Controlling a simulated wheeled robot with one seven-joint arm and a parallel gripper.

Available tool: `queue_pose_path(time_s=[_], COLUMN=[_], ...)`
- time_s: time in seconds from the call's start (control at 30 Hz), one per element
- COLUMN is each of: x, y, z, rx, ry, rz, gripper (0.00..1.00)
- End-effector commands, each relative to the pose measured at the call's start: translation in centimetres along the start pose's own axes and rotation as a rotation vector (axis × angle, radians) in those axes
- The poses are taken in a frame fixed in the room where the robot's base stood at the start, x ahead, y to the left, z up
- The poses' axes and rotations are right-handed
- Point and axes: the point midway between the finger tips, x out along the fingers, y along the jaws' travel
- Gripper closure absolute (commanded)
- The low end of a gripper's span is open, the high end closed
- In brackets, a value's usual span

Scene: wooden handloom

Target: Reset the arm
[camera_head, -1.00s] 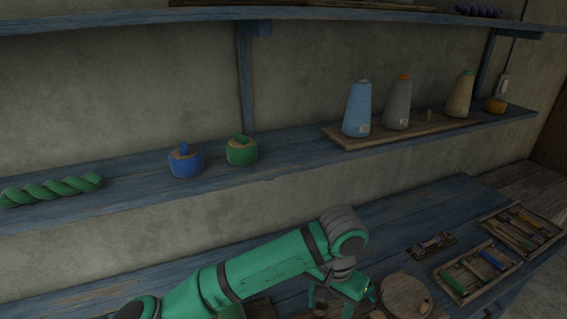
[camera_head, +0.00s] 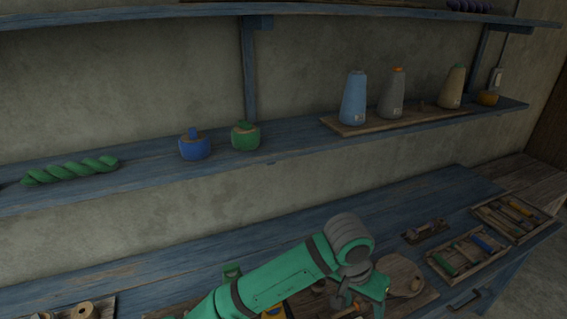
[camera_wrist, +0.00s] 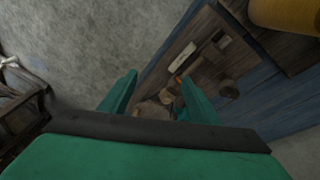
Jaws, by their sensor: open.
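My green arm reaches in from the bottom of the head view, over the blue workbench. My gripper (camera_head: 362,299) hangs near the bench's front part, beside a round wooden board (camera_head: 400,274). In the wrist view my gripper (camera_wrist: 158,100) shows two green fingers spread apart with nothing between them. Beyond the fingers are the grey floor and a wooden surface with small items, blurred and dark. I cannot tell how high the fingertips are above the bench.
The shelf (camera_head: 290,148) holds a green rope (camera_head: 70,170), a blue spool (camera_head: 194,147), a green spool (camera_head: 245,136) and thread cones (camera_head: 354,98). Tool trays (camera_head: 468,254) lie on the bench's right. Wooden spools (camera_head: 85,310) sit at lower left. The bench's middle back is clear.

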Motion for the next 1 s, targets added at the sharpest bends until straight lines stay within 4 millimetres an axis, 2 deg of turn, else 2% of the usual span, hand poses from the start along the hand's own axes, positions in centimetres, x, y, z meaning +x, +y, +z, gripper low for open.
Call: queue_pose_path(time_s=[0.23, 0.4, 0.53, 0.77, 1.0], x=[1.2, 1.0, 0.5, -0.7, -1.1], y=[5.5, 9.2, 11.1, 12.4, 11.3], z=[-4.0, -7.2, -9.2, -11.4, -11.9], rx=[0.007, -0.018, -0.056, -0.159, -0.307], ry=[0.209, 0.398, 0.538, 0.773, 0.993], rz=[0.188, 0.333, 0.425, 0.545, 0.598], gripper=[0.43, 0.43, 0.43, 0.43, 0.43])
